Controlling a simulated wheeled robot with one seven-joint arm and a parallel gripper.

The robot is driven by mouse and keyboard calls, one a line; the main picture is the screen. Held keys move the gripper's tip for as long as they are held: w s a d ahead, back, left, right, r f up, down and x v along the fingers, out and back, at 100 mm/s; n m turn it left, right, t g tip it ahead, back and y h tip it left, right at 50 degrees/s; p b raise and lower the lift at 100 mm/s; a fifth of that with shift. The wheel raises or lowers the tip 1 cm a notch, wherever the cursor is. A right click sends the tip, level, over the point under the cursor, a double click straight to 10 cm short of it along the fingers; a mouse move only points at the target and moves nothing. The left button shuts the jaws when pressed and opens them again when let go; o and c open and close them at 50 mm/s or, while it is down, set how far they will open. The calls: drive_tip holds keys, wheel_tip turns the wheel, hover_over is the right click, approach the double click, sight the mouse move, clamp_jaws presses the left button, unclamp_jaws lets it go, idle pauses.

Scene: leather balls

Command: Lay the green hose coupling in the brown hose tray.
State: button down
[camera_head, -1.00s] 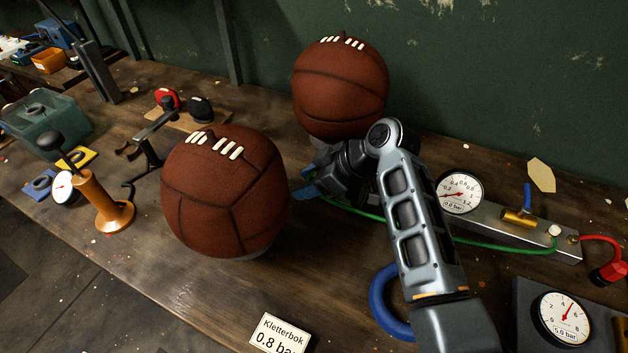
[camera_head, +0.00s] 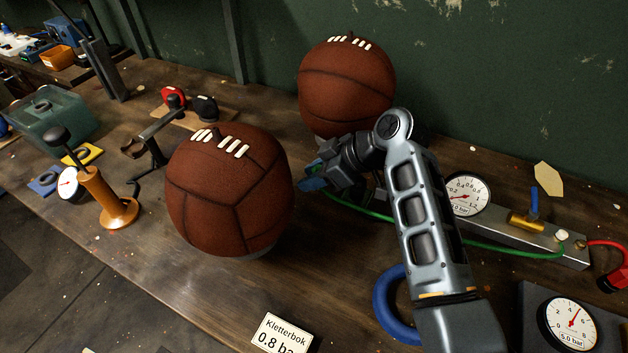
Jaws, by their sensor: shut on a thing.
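My gripper (camera_head: 312,178) is between the two brown leather balls, just right of the near one. It is shut on the green hose coupling (camera_head: 316,168), of which only a small green bit shows by the blue fingertips. The green hose (camera_head: 480,245) runs from the metal manifold on the right, behind my arm, to the gripper. I cannot clearly make out a brown hose tray; it may be hidden behind the near ball or my arm. A flat tan board (camera_head: 222,122) with a red and a black item on it lies behind the near ball.
The near ball (camera_head: 228,195) stands close left of my gripper, the far ball (camera_head: 345,90) behind it. A manifold (camera_head: 520,240) with a gauge, a blue ring (camera_head: 392,310) and a label card (camera_head: 283,335) are to the right and front. The bench between card and near ball is clear.

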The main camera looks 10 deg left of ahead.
drive_tip(key=shift+w+r, duration=0.1)
drive_tip(key=shift+r, duration=0.8)
drive_tip(key=s+d+f+b+v, duration=0.1)
drive_tip(key=d+f+b+v, duration=0.1)
drive_tip(key=v, duration=1.1)
drive_tip(key=shift+d, duration=0.15)
drive_tip(key=shift+s, duration=0.1)
